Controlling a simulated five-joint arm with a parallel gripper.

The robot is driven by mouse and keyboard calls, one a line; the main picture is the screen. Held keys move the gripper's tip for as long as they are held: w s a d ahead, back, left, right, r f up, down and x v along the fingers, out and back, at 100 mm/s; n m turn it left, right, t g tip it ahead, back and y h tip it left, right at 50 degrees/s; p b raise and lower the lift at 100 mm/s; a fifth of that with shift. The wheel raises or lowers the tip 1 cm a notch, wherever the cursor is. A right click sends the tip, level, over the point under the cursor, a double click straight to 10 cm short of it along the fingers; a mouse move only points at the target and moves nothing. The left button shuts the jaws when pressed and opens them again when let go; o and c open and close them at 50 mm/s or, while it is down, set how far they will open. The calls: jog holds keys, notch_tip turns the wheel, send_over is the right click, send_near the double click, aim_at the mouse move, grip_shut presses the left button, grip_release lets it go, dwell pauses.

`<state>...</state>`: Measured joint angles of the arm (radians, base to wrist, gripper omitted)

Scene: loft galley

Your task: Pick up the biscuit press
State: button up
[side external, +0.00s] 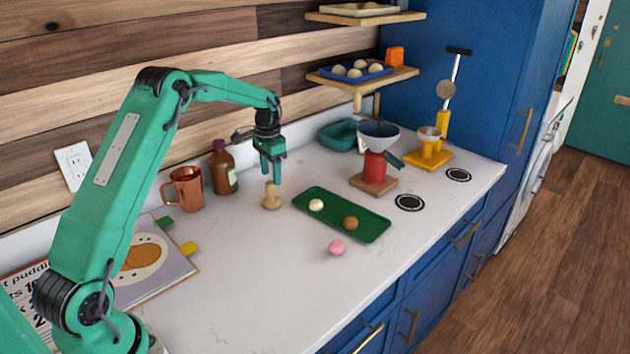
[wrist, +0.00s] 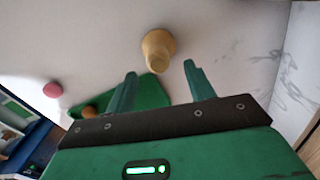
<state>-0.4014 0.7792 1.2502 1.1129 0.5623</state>
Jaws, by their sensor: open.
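The biscuit press (side external: 271,197) is a small light-wooden piece with a round, wide base and a narrower upright handle. It stands upright on the white counter, left of the green tray. In the wrist view the press (wrist: 158,46) lies beyond the fingertips, roughly between their lines. My gripper (side external: 271,175) is above the press, pointing down, with its fingertips close to the handle top. In the wrist view my gripper (wrist: 160,68) has its two green fingers spread apart with nothing between them. I cannot tell whether a finger touches the handle.
A green tray (side external: 366,231) holds a cream ball and a brown ball. A pink ball (side external: 336,247) lies in front. A brown bottle (side external: 222,168) and copper mug (side external: 186,189) stand left of the press. A red-bodied grinder (side external: 374,169) stands behind the tray.

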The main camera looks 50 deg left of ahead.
aim_at(270, 182)
jog(key=shift+s+f, duration=0.2)
jog(key=shift+f, duration=3)
jog(key=c, duration=1.1)
